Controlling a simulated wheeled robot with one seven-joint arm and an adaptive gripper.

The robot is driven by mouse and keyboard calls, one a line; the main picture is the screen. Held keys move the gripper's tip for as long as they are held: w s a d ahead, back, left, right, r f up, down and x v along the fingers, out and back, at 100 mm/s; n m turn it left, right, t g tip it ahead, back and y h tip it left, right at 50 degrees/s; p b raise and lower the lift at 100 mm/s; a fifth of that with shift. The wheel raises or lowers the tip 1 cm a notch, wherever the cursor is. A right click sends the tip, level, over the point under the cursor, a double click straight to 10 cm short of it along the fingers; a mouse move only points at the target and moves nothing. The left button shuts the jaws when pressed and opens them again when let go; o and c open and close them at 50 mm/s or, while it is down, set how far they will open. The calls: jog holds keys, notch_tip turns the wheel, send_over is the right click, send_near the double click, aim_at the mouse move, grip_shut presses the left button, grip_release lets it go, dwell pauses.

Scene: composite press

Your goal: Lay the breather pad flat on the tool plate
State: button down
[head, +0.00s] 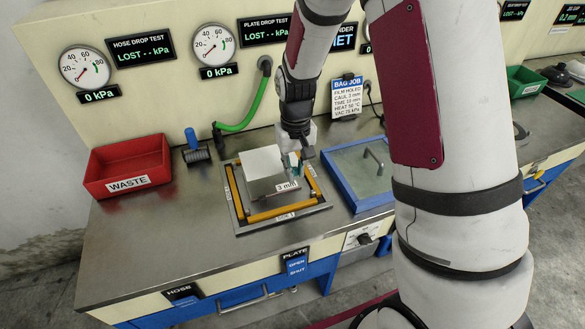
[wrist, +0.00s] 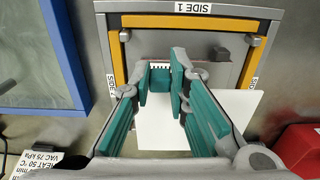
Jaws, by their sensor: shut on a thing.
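My gripper (head: 299,160) is over the right part of the framed tool plate (head: 238,210). It is shut on the white breather pad (head: 265,160), which reaches out to the left of the fingers in the head view. The wrist view shows the teal fingers (wrist: 164,82) close together, with the pad (wrist: 165,128) beside and beneath them. The pad covers part of a grey surface marked 3 mm (head: 268,187). I cannot tell whether the pad touches what is below it. The fingers hide its gripped edge.
Yellow strips (head: 270,213) edge the plate. A blue-framed window lid with a handle (head: 358,170) stands close on the right. The front-left bench top is clear.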

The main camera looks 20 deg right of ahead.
jog(key=shift+d, duration=0.1)
jog(key=shift+f, duration=0.15)
jog(key=shift+f+b, duration=0.95)
jog(key=shift+f, duration=2)
jog(key=shift+f, duration=0.65)
jog(key=c, duration=1.5)
grip_release()
jog(key=shift+o, duration=0.2)
notch_tip(320, 180, up, 12)
jog(key=shift+r, duration=0.1)
